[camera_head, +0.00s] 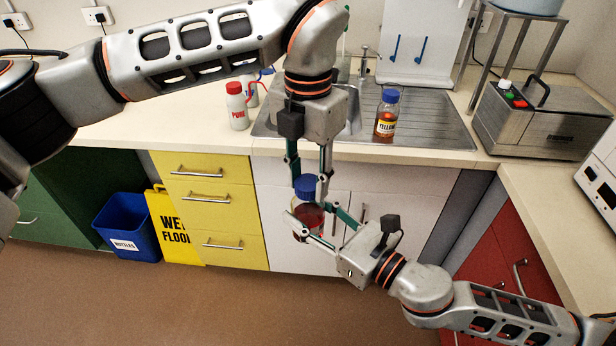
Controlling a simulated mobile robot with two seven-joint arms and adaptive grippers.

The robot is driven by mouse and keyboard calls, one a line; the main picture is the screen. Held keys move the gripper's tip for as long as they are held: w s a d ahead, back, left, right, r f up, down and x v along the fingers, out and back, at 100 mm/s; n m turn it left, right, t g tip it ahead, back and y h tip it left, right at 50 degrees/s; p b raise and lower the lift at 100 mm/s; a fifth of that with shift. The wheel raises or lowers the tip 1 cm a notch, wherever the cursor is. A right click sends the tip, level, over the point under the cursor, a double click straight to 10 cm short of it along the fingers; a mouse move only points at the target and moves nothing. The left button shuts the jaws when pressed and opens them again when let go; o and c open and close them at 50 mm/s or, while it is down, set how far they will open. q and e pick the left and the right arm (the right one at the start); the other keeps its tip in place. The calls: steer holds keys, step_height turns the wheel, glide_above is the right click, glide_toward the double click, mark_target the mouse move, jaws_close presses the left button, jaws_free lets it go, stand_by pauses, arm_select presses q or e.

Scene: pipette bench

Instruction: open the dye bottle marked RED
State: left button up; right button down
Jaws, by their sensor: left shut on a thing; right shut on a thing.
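A bottle of red liquid (308,217) with a blue cap (305,184) is held in the air in front of the white cabinet, roughly upright. Its label cannot be read from here. My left gripper (307,182) comes from above, with its fingers shut on the cap. My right gripper (309,208) comes from the lower right, with its fingers shut around the bottle's body. The cap sits at the top of the bottle; whether it is loosened cannot be told. The fingers hide parts of the cap and body.
A bottle marked YELLOW (386,117) stands on the steel drainer (440,125). A white PURE bottle (237,108) with a red cap stands left of the sink. A steel machine (540,120) is at right. A blue bin (127,225) and yellow floor sign (172,222) stand below.

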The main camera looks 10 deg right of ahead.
mark_target(308, 182)
arm_select(q)
steer(key=shift+n, duration=1)
arm_select(e)
steer(key=shift+r, duration=0.1)
arm_select(q)
steer(key=shift+r, duration=0.1)
steer(key=shift+r, duration=1)
steer(key=shift+r, duration=2.05)
